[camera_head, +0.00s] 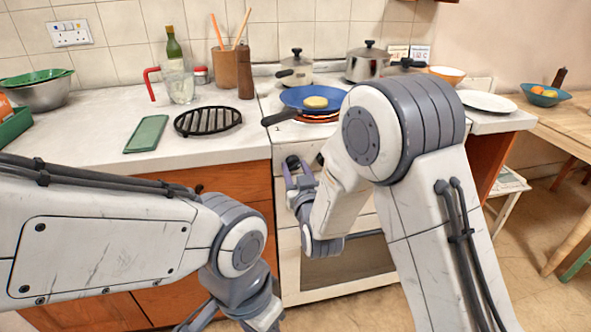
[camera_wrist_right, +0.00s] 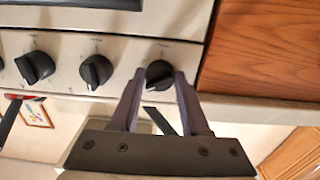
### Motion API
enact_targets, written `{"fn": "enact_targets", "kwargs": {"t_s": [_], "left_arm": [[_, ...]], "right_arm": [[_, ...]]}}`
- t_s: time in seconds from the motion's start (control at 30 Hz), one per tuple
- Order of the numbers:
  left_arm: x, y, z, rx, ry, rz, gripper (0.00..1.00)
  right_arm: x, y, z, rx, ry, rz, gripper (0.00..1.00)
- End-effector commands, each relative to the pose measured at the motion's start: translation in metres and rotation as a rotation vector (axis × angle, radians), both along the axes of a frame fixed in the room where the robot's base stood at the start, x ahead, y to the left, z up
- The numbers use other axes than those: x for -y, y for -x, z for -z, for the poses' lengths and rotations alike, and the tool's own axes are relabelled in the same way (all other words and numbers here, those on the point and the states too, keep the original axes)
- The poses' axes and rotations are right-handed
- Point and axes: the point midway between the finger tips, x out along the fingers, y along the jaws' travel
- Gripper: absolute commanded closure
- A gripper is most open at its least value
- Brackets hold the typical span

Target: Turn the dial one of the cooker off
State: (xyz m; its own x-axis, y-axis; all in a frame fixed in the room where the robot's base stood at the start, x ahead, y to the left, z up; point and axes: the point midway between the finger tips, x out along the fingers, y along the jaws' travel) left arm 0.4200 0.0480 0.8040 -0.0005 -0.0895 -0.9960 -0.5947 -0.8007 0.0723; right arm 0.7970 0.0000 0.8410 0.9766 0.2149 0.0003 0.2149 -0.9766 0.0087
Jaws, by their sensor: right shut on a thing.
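The white cooker (camera_head: 290,243) stands right of the wooden cabinets. My right gripper (camera_head: 296,172) is at the left end of its front panel, where a black dial (camera_head: 292,161) shows. In the right wrist view, which is upside down, my right gripper's fingers (camera_wrist_right: 158,80) are shut on either side of this end dial (camera_wrist_right: 159,74). A blue pan (camera_head: 312,98) stands over a glowing orange ring (camera_head: 320,119). My left gripper (camera_head: 240,314) is low and partly out of frame; its fingertips are unclear.
Pots, a steel one (camera_head: 368,63) among them, stand at the back of the hob. The worktop left of the cooker holds a black rack (camera_head: 208,121) and a green tray (camera_head: 147,134). The oven door (camera_head: 345,270) is below the panel. A wooden table (camera_head: 570,125) is at right.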

Motion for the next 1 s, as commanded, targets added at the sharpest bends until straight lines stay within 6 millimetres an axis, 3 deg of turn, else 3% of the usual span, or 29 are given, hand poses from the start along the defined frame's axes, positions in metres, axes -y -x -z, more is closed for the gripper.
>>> {"fn": "enact_targets", "kwargs": {"t_s": [0.37,1.0], "left_arm": [[0.0,0.0,0.007,0.0,0.0,0.0,0.5],[0.0,0.0,0.019,0.0,0.0,0.0,0.5]], "right_arm": [[0.0,0.001,0.001,0.038,0.172,-0.003,1.0],[0.0,0.002,0.002,0.162,0.744,-0.007,1.0]]}}
